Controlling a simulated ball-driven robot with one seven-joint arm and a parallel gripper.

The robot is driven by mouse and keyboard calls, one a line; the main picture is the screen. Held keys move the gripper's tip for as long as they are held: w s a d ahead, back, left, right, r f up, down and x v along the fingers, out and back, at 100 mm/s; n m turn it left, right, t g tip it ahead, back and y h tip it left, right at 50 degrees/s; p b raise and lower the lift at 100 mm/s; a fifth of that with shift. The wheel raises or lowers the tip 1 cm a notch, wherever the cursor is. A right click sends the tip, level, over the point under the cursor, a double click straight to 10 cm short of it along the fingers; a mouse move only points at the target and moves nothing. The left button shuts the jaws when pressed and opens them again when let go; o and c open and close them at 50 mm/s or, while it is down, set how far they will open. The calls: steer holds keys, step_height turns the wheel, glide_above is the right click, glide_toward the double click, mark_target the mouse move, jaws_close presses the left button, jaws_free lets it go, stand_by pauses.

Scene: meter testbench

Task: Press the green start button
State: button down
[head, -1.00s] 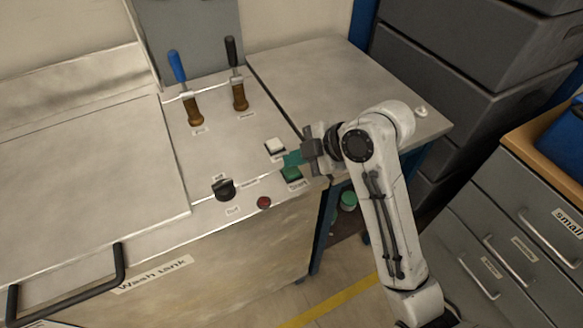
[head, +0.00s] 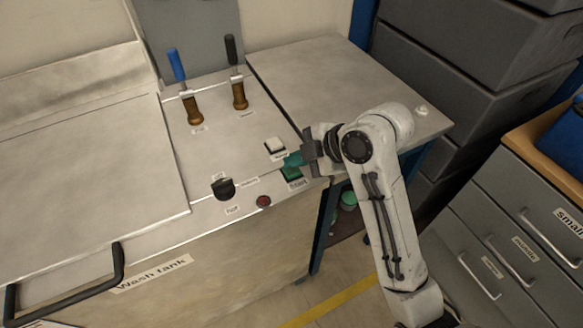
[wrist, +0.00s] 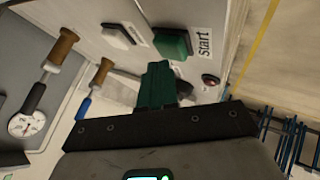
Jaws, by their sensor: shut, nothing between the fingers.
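The green start button (head: 291,173) sits on the grey panel beside a "Start" label, and it also shows at the top of the wrist view (wrist: 173,44). My gripper (head: 291,159) is shut, with its green fingers together and nothing between them. In the head view the fingertips are just above and beside the button's far edge and overlap it in the picture. In the wrist view the gripper's fingers (wrist: 158,82) point toward the button, with a small gap in the picture. I cannot tell whether they touch.
A white button (head: 275,146) is close by on the panel. A black knob (head: 224,189) and a red button (head: 264,201) lie to the left. Two levers, blue (head: 177,65) and black (head: 231,50), stand behind. The side table (head: 335,85) is mostly clear.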

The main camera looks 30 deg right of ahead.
mark_target(295, 170)
steer(key=shift+f, duration=0.5)
stand_by(0.7)
steer(key=shift+r, duration=0.1)
steer(key=shift+r+p, duration=0.5)
steer(key=shift+r, duration=0.3)
step_height(295, 170, up, 5)
steer(key=p, duration=0.4)
stand_by(0.9)
